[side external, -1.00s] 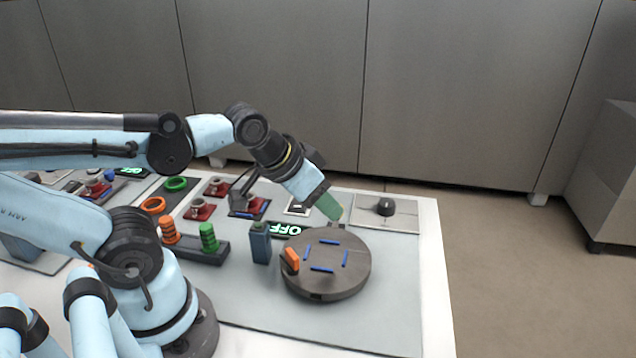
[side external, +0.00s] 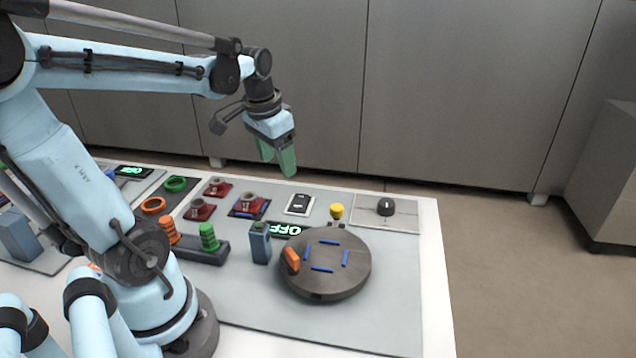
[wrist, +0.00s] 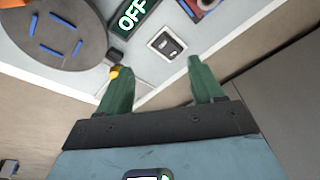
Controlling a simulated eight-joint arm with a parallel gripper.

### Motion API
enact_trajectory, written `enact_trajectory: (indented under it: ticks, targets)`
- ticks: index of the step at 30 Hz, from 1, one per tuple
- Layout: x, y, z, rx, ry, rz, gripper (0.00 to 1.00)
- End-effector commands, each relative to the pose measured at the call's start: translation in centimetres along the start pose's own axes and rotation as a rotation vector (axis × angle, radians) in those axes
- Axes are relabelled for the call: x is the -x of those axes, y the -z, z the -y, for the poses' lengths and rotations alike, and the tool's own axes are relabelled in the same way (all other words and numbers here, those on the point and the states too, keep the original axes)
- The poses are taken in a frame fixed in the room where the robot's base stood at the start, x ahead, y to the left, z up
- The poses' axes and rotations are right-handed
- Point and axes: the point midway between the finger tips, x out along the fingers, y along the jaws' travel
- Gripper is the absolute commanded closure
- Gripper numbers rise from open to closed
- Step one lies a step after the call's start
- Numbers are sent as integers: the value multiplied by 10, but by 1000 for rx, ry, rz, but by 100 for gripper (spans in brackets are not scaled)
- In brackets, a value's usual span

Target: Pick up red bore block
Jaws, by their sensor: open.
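Three red blocks with grey round bores stand on the table in the side view: one at the back (side external: 217,188), one in front of it to the left (side external: 200,212), and one to the right (side external: 248,208) by a dark pad with a blue bar. Part of a red block (wrist: 203,4) shows at the top edge of the wrist view. My gripper (side external: 279,168) hangs above the back of the table, to the right of the blocks, with green fingers pointing down. In the wrist view my gripper (wrist: 157,68) is open with nothing between its fingers.
A grey round turntable (side external: 325,285) carries blue bars and an orange piece (side external: 290,260). A yellow knob (side external: 336,210), an OFF sign (side external: 284,229), a switch plate (side external: 299,204) and a blue-grey block (side external: 260,243) stand around it. Green and orange rings lie left.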

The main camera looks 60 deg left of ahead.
Motion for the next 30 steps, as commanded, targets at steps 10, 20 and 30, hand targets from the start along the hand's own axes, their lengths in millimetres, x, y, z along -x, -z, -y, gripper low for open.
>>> enact_trajectory:
  ticks: [10, 20, 30]
  targets:
    - [-7, -22, 90, 92, -58, 206, 33]
    - [-39, -30, 92, 94, -64, 217, 33]
    - [-72, -37, 89, 94, -63, 216, 33]
